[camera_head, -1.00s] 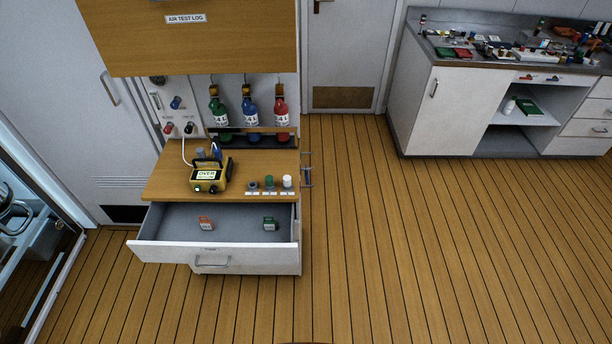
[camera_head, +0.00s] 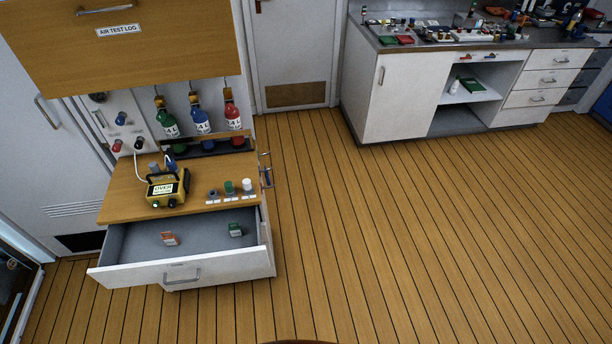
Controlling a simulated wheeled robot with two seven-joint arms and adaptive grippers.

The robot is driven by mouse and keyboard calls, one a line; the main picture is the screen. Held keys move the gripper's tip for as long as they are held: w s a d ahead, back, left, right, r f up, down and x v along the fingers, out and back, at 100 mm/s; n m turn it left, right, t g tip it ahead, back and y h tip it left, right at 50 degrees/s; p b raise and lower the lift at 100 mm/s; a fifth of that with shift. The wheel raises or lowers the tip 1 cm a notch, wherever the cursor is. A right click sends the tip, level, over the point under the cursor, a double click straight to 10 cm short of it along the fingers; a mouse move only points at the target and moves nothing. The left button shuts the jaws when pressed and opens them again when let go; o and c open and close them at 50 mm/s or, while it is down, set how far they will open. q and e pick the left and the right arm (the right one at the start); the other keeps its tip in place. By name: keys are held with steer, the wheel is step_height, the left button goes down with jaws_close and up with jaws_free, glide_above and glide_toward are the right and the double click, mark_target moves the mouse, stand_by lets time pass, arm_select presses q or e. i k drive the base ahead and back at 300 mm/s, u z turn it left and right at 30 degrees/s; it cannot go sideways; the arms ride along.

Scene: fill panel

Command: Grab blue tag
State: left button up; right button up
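No blue tag shows clearly in the head view. The open drawer (camera_head: 136,274) under the wooden worktop holds an orange tag (camera_head: 169,239) on the left and a green tag (camera_head: 235,230) on the right. A blue bottle (camera_head: 201,121) hangs between a green bottle (camera_head: 167,124) and a red bottle (camera_head: 233,117) on the panel above. A small blue item (camera_head: 267,177) is at the rack on the worktop's right side, too small to identify. Neither of my grippers is in view.
A yellow meter (camera_head: 164,189) stands on the wooden worktop (camera_head: 118,208), with small capped pieces (camera_head: 230,187) to its right. A cluttered counter (camera_head: 392,47) with cabinets stands at the back right. The wooden floor (camera_head: 400,230) between is clear.

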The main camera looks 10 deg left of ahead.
mark_target(266, 177)
steer(key=z, duration=0.95)
steer(key=i, duration=1.5)
steer(key=u, duration=2.3)
